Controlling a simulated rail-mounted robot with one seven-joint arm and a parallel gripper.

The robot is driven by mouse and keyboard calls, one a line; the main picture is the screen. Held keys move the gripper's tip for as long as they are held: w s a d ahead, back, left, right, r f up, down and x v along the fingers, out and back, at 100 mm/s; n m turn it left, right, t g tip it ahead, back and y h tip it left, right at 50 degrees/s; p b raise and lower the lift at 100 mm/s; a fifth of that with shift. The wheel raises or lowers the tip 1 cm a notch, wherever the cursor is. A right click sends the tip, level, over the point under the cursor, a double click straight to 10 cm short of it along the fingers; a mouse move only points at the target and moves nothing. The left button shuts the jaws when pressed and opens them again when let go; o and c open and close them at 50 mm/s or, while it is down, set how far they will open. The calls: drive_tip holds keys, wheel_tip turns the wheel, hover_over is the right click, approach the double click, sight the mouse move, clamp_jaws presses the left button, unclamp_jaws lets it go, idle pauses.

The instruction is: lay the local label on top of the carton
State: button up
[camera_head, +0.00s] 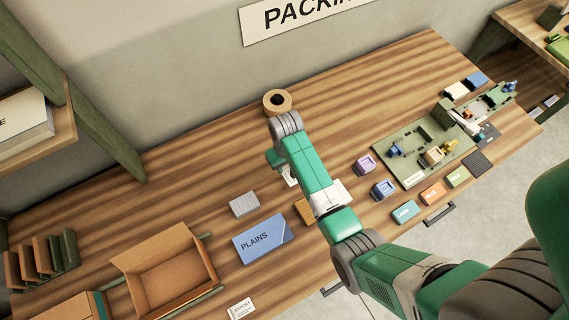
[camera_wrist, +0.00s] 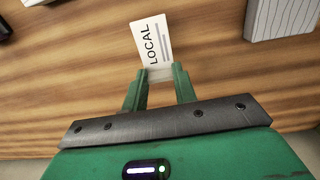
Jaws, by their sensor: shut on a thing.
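The local label (camera_wrist: 151,42) is a white card reading "LOCAL". In the wrist view its lower end is between the fingertips of my gripper (camera_wrist: 159,76), which is shut on it. In the head view my gripper (camera_head: 283,166) is over the back middle of the table, with a white bit of the label (camera_head: 291,181) showing below it. An open brown cardboard box (camera_head: 142,258) is at the front left, apart from my gripper. A blue box reading "PLAINS" (camera_head: 263,240) lies nearer. I cannot tell for sure which is the carton.
A white label (camera_head: 240,308) reading "EXPORT" lies at the front edge. A grey-white block (camera_head: 244,204) is left of my gripper, and a tape roll (camera_head: 277,102) is behind it. A green tray (camera_head: 424,150) with small parts is at right. Bare table lies at back left.

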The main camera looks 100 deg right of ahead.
drive_tip(key=shift+w+d, duration=0.1)
drive_tip(key=shift+d, duration=0.2)
drive_tip(key=shift+w+d+f, duration=0.1)
drive_tip(key=shift+d+f, duration=0.05)
drive_tip(key=shift+f, duration=0.75)
drive_tip(key=shift+d+f, duration=0.1)
drive_tip(key=shift+f, duration=0.8)
drive_tip(key=shift+f, duration=0.15)
drive_tip(key=o, duration=0.9)
drive_tip(key=shift+o, duration=0.2)
wheel_tip(320, 180, up, 12)
drive_tip(key=p, duration=0.1)
